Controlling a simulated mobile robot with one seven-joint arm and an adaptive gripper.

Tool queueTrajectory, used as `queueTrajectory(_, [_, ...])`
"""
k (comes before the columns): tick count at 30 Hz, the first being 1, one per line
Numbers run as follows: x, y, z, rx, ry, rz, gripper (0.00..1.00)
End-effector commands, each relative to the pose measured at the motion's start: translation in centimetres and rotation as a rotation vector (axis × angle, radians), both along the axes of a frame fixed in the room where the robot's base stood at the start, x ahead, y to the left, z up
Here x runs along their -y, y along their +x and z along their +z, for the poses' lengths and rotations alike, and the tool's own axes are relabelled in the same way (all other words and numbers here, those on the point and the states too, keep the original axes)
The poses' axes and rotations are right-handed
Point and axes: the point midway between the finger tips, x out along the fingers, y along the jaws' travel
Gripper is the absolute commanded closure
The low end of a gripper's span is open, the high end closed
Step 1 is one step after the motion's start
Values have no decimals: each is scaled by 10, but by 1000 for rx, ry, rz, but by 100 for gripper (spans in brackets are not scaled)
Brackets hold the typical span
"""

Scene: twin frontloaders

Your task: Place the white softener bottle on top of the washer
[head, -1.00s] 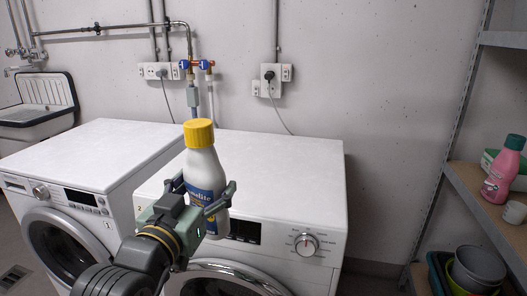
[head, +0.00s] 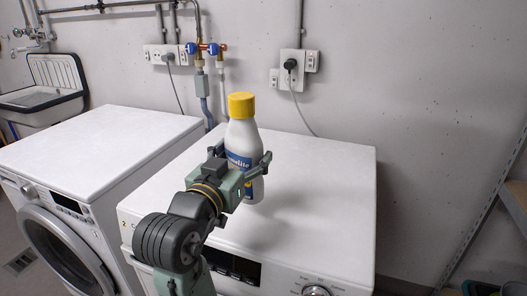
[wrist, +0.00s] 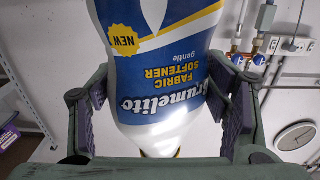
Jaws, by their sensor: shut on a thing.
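The white softener bottle (head: 243,136) has a yellow cap and a blue label, and it stands upright in my gripper (head: 245,168). My gripper is shut on the bottle's body, with a finger on each side. In the wrist view the bottle (wrist: 150,115) fills the middle, upside down in the picture, between the two fingers (wrist: 165,120). In the head view the bottle is over the white top of the right washer (head: 320,185). I cannot tell whether its base touches the top; the arm and gripper hide part of it.
A second white front-loader (head: 90,155) stands to the left, with a narrow gap between the machines. Pipes with valves (head: 207,48) and a socket with a plug (head: 291,68) are on the wall behind. The right washer's top is clear around the bottle. A sink (head: 45,95) is at the far left.

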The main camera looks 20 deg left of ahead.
Motion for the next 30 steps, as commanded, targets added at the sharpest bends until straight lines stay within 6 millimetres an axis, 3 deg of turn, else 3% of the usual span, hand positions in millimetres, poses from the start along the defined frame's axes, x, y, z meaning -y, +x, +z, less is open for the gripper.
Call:
queueTrajectory(6, [-2, 54, -1, 2, 0, -3, 91])
queueTrajectory(12, [-5, 92, -5, 3, 2, -1, 91])
queueTrajectory(22, [-6, 121, -7, 4, 2, -1, 91])
queueTrajectory(30, [-7, 118, -41, 4, 2, 1, 91])
